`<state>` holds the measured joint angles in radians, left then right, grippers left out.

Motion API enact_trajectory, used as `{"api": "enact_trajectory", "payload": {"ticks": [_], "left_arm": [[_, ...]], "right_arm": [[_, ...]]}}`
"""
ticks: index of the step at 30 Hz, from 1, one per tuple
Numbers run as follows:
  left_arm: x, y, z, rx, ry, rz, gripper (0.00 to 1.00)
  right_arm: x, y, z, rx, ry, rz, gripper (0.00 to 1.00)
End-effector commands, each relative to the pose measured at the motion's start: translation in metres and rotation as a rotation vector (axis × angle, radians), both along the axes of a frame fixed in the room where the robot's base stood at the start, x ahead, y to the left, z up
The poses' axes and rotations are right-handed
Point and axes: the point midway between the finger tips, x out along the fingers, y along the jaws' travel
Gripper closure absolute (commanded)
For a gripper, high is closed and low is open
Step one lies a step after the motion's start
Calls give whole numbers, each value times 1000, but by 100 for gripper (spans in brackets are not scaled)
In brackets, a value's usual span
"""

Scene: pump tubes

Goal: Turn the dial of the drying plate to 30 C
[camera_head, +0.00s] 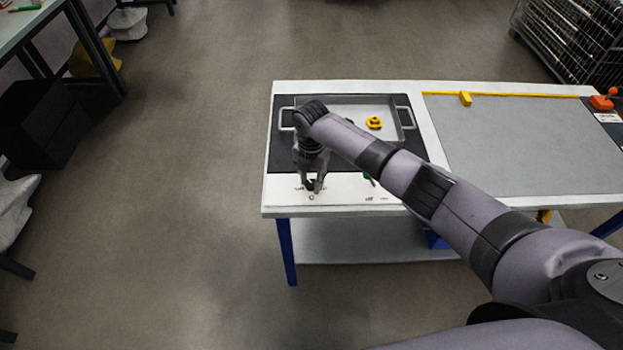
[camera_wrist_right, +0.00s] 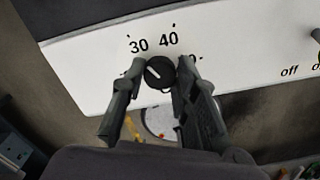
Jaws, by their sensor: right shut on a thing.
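The drying plate (camera_head: 281,158) is dark with a white front panel and lies at the left end of the table. In the right wrist view its round black dial (camera_wrist_right: 161,81) sits on the white panel below the printed numbers 30 and 40. The dial's white pointer line slants to the upper left, towards the 30 side. My right gripper (camera_head: 313,187) is at the panel's front left; its fingers (camera_wrist_right: 160,68) are shut on the dial, one on each side. My left gripper is not in view.
A grey metal tray (camera_head: 350,101) with handles stands on the plate, with a yellow part (camera_head: 374,123) in it. A green piece (camera_head: 369,179) is right of my gripper. A grey mat (camera_head: 520,140) covers the table's right side. Open floor lies to the left.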

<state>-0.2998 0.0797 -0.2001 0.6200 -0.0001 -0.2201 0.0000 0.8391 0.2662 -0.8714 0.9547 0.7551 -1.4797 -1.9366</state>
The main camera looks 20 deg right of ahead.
Motion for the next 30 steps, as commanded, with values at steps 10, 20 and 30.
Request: {"api": "enact_trajectory", "payload": {"ticks": [10, 20, 30], "left_arm": [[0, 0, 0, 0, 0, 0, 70], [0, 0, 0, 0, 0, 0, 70], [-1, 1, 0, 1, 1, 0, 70]], "right_arm": [[1, 0, 1, 1, -2, -1, 60], [0, 0, 0, 1, -1, -1, 52], [2, 0, 34, 2, -6, -1, 52]]}}
